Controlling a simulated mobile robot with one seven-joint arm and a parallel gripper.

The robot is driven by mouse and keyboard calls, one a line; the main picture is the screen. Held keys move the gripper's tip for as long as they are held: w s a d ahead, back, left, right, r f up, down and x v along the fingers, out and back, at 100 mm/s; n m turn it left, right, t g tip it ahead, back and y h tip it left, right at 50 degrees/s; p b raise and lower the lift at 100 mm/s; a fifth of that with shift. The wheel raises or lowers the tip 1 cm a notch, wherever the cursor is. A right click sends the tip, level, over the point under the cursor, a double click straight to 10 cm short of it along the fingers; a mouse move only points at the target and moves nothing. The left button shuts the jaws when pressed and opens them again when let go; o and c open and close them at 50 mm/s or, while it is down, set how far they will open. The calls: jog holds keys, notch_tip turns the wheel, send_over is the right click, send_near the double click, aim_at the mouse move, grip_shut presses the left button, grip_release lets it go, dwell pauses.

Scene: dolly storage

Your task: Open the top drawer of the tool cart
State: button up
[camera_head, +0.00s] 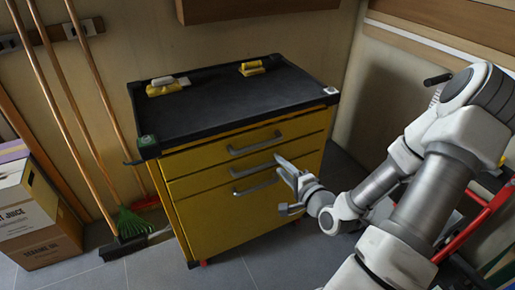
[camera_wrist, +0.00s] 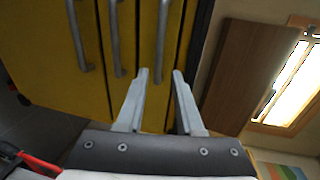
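The yellow tool cart (camera_head: 215,225) stands against the wall with a black top, and its drawers look closed. The top drawer's grey bar handle (camera_head: 255,144) is the highest on the front; in the wrist view it is the rightmost bar (camera_wrist: 163,35). My gripper (camera_head: 280,182) is at the right side of the cart front, in front of the lower handles in the head view. In the wrist view my gripper (camera_wrist: 160,72) is open and empty, and the top handle's near end appears between its fingertips. I cannot tell the remaining distance or any contact.
Two lower handles (camera_head: 258,164) (camera_head: 256,186) sit close below the top one. Yellow items (camera_head: 165,87) (camera_head: 252,68) lie on the cart top. Brooms (camera_head: 70,120) and cardboard boxes (camera_head: 35,220) stand at left. A red frame (camera_head: 480,220) is at right. Floor before the cart is clear.

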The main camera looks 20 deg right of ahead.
aim_at(260, 146)
jog(key=w+f+b, duration=0.1)
jog(key=w, duration=0.4)
jog(key=w+f, duration=0.1)
jog(key=w, duration=0.4)
jog(key=w+f+b, duration=0.1)
jog(key=w, duration=0.4)
jog(key=shift+w+a+b, duration=0.25)
jog(key=shift+b, duration=0.1)
grip_shut()
dwell(0.6)
